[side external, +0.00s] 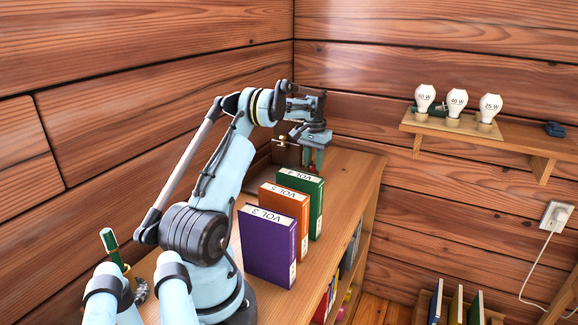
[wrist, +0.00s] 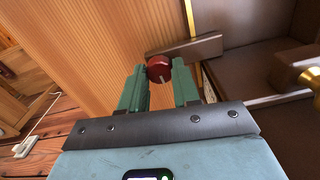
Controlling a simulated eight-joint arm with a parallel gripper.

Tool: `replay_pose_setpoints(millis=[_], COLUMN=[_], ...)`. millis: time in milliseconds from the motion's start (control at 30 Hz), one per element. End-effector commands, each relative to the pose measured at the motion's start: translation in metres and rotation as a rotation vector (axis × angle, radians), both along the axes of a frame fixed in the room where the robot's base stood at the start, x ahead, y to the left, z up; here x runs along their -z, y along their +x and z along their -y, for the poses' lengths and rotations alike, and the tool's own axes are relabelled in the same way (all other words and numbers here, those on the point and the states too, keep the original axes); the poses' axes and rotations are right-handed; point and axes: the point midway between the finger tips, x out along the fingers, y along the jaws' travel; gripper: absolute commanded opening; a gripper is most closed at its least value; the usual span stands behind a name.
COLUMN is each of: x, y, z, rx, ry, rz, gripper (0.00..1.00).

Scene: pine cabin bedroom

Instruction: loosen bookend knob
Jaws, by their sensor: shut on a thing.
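The red round knob (wrist: 159,68) with a pale pointer line shows in the wrist view, between the tips of my two green fingers. My gripper (wrist: 159,78) is shut on it. Beside the knob is a dark brown bar (wrist: 195,48), which looks like part of the bookend. Dark brown panels with brass-coloured edging (wrist: 245,18) lie to its right. In the side view my gripper (side external: 315,158) points down at the far end of the shelf top, behind the books. There the knob is mostly hidden by my gripper and the green book.
A purple book (side external: 268,245), an orange book (side external: 285,212) and a green book (side external: 313,200) stand in a row on the shelf top (side external: 355,172). A brass-coloured knob (wrist: 308,77) is at the wrist view's right. Bulbs stand on a wall shelf (side external: 480,135).

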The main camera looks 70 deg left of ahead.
Motion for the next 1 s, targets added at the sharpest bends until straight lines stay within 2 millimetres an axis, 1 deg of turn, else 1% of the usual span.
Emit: replay_pose_setpoints(millis=[167,367,1000], x=[-0.0004,-0.0005,-0.0008], y=[0.0001,0.0,-0.0006], z=[-0.0001,-0.0002,-0.0006], rx=[-0.047,-0.169,-0.767], ry=[0.0,0.0,0.0], rz=[0.0,0.0,0.0], gripper=[0.01,0.01,0.01])
